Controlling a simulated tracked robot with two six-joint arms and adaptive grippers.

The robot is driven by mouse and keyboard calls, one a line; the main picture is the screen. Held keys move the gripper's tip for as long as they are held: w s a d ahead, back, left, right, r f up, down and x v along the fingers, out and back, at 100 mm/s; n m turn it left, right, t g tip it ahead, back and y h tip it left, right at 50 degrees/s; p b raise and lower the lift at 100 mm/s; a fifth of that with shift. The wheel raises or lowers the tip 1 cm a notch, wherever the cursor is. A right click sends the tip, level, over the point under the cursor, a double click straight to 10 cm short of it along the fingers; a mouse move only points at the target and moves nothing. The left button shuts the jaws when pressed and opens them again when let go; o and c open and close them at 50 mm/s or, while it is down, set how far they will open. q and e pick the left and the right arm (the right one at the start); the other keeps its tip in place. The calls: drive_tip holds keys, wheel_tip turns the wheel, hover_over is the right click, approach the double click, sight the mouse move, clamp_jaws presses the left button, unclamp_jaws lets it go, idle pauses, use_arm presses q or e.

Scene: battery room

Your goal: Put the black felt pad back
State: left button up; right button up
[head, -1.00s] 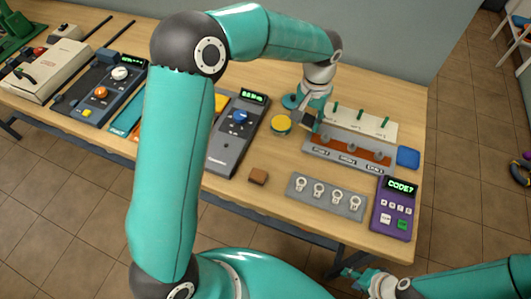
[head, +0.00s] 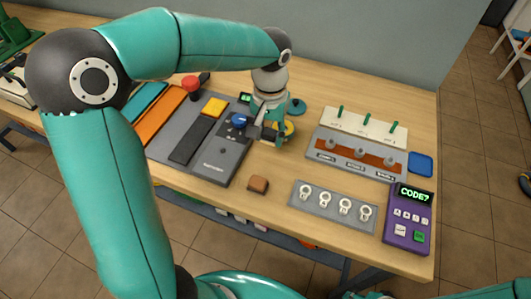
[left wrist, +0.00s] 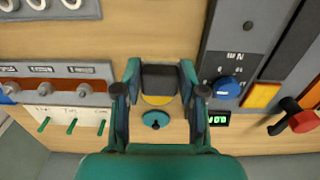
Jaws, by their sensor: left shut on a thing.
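My left gripper (head: 268,136) points down over the table, between the grey console and the rack with green levers. In the left wrist view, the gripper (left wrist: 159,70) is shut on a small dark block, which looks like the black felt pad (left wrist: 159,79). A yellow disc (left wrist: 158,100) shows just beyond the pad, partly covered by it. In the head view the fingers mostly hide the pad. Only a small teal part of my right arm (head: 372,295) shows at the bottom edge; its jaws cannot be made out.
The grey console (head: 224,160) with a blue knob (head: 239,121) stands left of the gripper. A teal disc (head: 297,106) lies behind it. A brown block (head: 258,184), a plate of white rings (head: 333,206), a purple keypad (head: 408,218) and a blue square (head: 421,164) lie nearby.

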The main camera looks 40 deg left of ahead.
sight(269, 132)
use_arm(q)
wheel_tip(269, 132, down, 9)
drive_tip(key=shift+r, duration=0.1)
idle(0.4)
drive_tip(key=o, duration=1.2)
wheel_tip(269, 132, up, 12)
drive_tip(key=shift+r, duration=0.1)
